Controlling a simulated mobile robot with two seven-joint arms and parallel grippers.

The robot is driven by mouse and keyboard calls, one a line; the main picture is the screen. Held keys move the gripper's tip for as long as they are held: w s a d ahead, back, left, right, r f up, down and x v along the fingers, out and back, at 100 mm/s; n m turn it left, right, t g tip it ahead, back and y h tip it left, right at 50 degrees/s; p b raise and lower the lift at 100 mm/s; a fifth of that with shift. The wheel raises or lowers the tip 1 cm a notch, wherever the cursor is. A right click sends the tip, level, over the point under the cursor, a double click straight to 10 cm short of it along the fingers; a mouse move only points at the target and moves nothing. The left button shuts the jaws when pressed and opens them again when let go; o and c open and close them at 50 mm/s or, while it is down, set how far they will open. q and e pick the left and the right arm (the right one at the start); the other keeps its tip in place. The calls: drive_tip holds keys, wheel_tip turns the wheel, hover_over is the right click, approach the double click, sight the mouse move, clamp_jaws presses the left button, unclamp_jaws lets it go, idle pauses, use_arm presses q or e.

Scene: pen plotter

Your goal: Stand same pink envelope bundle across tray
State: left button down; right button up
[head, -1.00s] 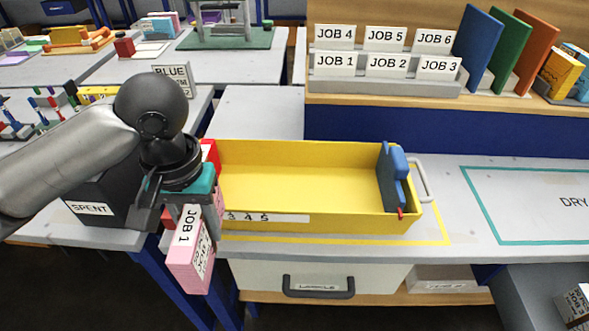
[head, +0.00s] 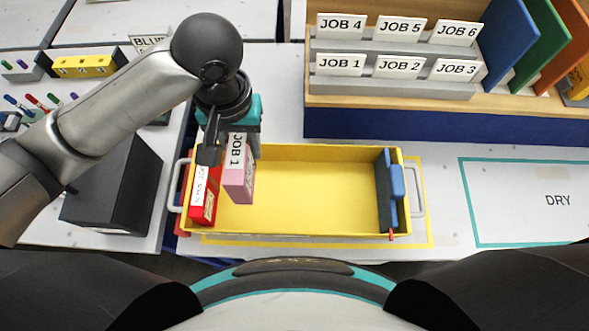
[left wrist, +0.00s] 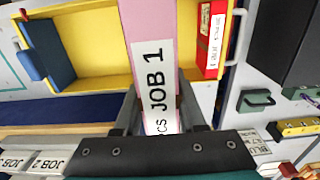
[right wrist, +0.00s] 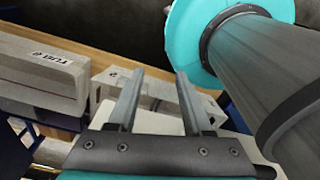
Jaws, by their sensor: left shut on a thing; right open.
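A pink envelope bundle (head: 239,182) with a "JOB 1" label is held upright by my left gripper (head: 228,135), whose fingers are shut on its upper part. The left wrist view also shows the bundle (left wrist: 152,50) between the fingers. The bundle is over the left part of the yellow tray (head: 310,222), just right of a red labelled bundle (head: 203,200) at the tray's left end. I cannot tell whether its lower edge touches the tray floor. My right gripper (right wrist: 158,85) is open and empty, away from the tray.
A blue divider (head: 388,190) stands near the tray's right end; the floor between is clear. A rack with job cards (head: 385,88) is behind. A dark box (head: 115,185) stands left. A "DRY" area (head: 525,200) lies empty at right.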

use_arm(q)
drive_tip(key=shift+r, duration=0.1)
wheel_tip(320, 180, down, 20)
drive_tip(key=b, duration=0.5)
drive_tip(key=shift+r+b, duration=0.1)
drive_tip(key=shift+b, duration=0.25)
drive_tip(key=shift+f, duration=0.3)
drive_tip(key=shift+c, duration=2.4)
unclamp_jaws()
drive_tip(key=shift+r, duration=0.15)
wheel_tip(320, 180, up, 12)
drive_tip(key=p, duration=0.3)
drive_tip(key=shift+p, duration=0.3)
